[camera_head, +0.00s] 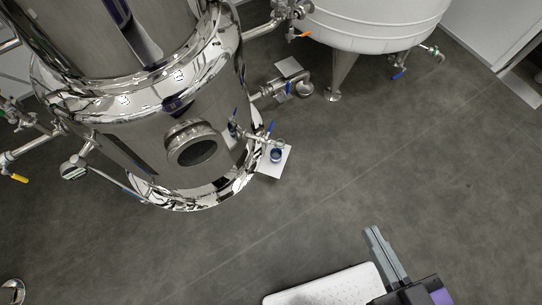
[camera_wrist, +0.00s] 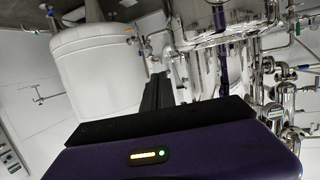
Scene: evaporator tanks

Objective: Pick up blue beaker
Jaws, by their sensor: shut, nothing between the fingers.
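The blue beaker (camera_head: 277,155) is a small clear vessel with blue in it. It stands upright on a small white plate (camera_head: 270,170) beside the shiny steel tank, below a small tap with a blue handle (camera_head: 271,127). My gripper (camera_head: 372,231) is at the lower right of the head view, well apart from the beaker. Its grey fingers are together and hold nothing. In the wrist view my dark gripper fingers (camera_wrist: 160,78) point toward the tanks. I cannot make out the beaker there.
The steel tank (camera_head: 110,130) with a round porthole (camera_head: 191,143) fills the upper left. Steel pipes and valves (camera_head: 285,85) stick out near the beaker. A white tank (camera_head: 372,22) on legs stands at the top. The grey floor (camera_head: 400,170) between my gripper and the beaker is clear.

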